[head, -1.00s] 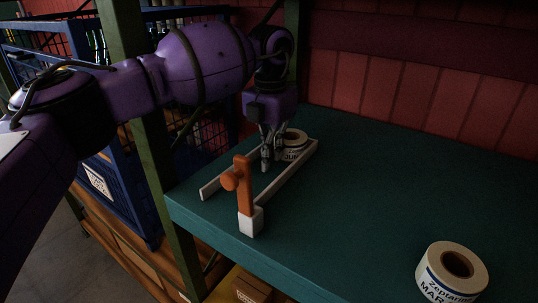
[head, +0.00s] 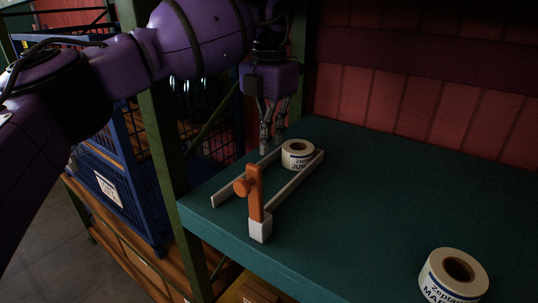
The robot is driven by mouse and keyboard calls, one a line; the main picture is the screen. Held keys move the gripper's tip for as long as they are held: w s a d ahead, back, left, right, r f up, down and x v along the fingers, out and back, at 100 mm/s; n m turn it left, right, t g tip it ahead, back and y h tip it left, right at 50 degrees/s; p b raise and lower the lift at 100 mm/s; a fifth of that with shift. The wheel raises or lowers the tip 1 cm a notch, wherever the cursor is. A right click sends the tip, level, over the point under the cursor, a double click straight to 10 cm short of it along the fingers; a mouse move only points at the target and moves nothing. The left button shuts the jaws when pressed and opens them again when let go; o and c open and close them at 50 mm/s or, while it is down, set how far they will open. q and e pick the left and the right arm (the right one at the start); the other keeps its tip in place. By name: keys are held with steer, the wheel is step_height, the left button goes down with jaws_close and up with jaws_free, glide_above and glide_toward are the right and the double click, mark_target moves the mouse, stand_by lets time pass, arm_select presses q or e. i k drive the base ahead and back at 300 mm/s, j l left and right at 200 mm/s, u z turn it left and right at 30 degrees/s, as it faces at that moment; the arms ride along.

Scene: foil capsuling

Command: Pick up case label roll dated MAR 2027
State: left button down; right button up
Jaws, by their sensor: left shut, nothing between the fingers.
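A white label roll with a blue stripe and print starting "MAR" (head: 442,283) stands on the teal shelf at the lower right; the rest of its date is cut off by the frame edge. A second white roll, reading "JUN" (head: 299,160), sits at the far end between two pale rails. My left gripper (head: 272,150) is shut and empty, pointing down just left of and behind the JUN roll, far from the MAR roll. My right gripper is out of view.
An orange post with a knob (head: 255,192) on a white block stands at the near end of the pale rails (head: 297,184). A green upright (head: 172,165) and blue mesh cage (head: 118,180) lie left. The teal shelf (head: 385,190) is clear between the rolls.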

mark_target(448, 275)
steer(key=k+j, duration=0.8)
steer(key=j, duration=0.1)
